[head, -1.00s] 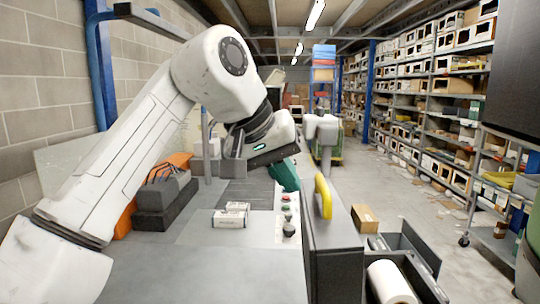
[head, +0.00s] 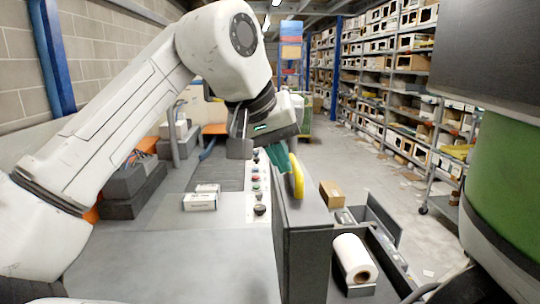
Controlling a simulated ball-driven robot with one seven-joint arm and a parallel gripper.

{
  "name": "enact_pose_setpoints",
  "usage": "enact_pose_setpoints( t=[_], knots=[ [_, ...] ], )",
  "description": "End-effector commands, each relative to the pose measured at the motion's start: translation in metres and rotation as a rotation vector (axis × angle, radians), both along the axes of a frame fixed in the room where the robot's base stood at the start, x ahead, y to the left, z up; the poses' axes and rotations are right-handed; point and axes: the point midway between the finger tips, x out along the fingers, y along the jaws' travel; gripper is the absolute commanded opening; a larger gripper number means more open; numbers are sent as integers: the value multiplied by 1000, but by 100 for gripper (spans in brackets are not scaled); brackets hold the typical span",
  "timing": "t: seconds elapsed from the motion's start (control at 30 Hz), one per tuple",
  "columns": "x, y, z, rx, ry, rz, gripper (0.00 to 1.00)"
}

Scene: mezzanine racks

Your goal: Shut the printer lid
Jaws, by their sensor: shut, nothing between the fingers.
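The printer lid (head: 307,237) is a dark grey panel standing upright, open. A yellow handle (head: 298,180) is on it near its far upper end. The printer's open bay, right of the lid, holds a white paper roll (head: 352,255). My gripper (head: 284,160) has green fingers, pointing down and shut with nothing between them. It is just left of the yellow handle and overlaps its edge in the picture; I cannot tell whether they touch. The fingertips are partly hidden behind the lid and handle.
A bench with a row of buttons (head: 255,185) and a small white box (head: 201,198) lies left of the lid. A brown carton (head: 332,194) stands beyond the bay. Shelving (head: 385,90) lines the right; a green cylinder (head: 505,185) is close at right. The aisle floor is clear in the middle.

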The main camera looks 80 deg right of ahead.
Motion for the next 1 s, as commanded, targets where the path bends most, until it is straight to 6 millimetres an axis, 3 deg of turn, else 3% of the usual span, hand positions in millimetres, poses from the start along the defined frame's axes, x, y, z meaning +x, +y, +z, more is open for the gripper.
enact_pose_setpoints(
  t=[0.13,0.37,0.67,1.0],
  knots=[
    [-28,-9,12,33,-100,-14,0],
    [-82,-28,13,99,-300,-17,0],
    [-152,-52,-8,101,-297,-13,0],
    [-221,-76,-53,103,-294,-8,0]
  ],
)
